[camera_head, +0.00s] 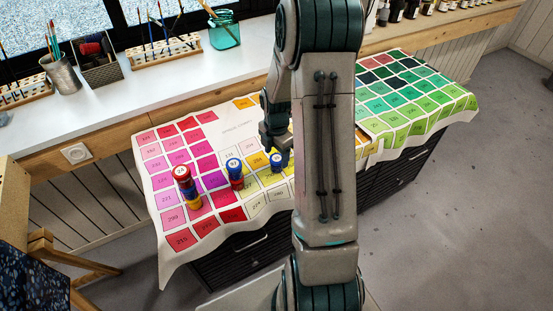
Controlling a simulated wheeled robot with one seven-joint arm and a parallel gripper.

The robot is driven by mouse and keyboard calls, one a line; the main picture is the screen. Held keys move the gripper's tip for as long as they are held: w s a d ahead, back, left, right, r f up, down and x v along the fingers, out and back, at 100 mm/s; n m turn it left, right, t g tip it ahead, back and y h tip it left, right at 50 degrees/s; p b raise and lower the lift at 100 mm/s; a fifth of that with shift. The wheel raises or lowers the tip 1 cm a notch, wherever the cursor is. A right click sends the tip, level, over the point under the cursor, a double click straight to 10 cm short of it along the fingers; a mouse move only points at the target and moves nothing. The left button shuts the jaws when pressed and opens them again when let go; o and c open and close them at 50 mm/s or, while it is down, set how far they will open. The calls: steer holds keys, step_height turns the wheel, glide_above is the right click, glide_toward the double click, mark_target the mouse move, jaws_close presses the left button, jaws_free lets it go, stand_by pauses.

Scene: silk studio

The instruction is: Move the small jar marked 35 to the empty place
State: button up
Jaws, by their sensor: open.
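Small jars stand on a colour-chart cloth (232,215) of numbered squares. At the left is a stack with a red jar (181,173) on top and blue and yellow below it. In the middle is a blue jar (234,165) with red below it. At the right is another blue jar (276,160). The jars have pale marked lids, but the numbers are too small to read surely, so I cannot tell which is 35. My gripper (273,145) is open, pointing down close above the right blue jar; contact is unclear. I cannot make out the empty place.
My arm hides the middle of the cloth. A white counter (130,103) behind holds brush racks (165,50), a metal cup (62,75) and a teal glass jar (224,30). A wooden easel (50,250) stands at the left. Floor at right is clear.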

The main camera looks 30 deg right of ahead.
mark_target(276, 158)
step_height(276, 158, up, 8)
steer(key=r, duration=0.1)
steer(key=s+a+r+m+t, duration=0.1)
steer(key=s+a+r+m, duration=0.6)
steer(key=r+m, duration=0.1)
steer(key=s+a+r+m+t, duration=0.1)
steer(key=s+a+r+m, duration=0.1)
steer(key=s+m, duration=0.4)
steer(key=s+a+r+m+t, duration=0.1)
steer(key=s+a+r+m, duration=0.1)
steer(key=s+a+m, duration=0.2)
steer(key=s+m, duration=0.2)
steer(key=shift+a+r+m, duration=0.25)
steer(key=shift+a+m, duration=0.05)
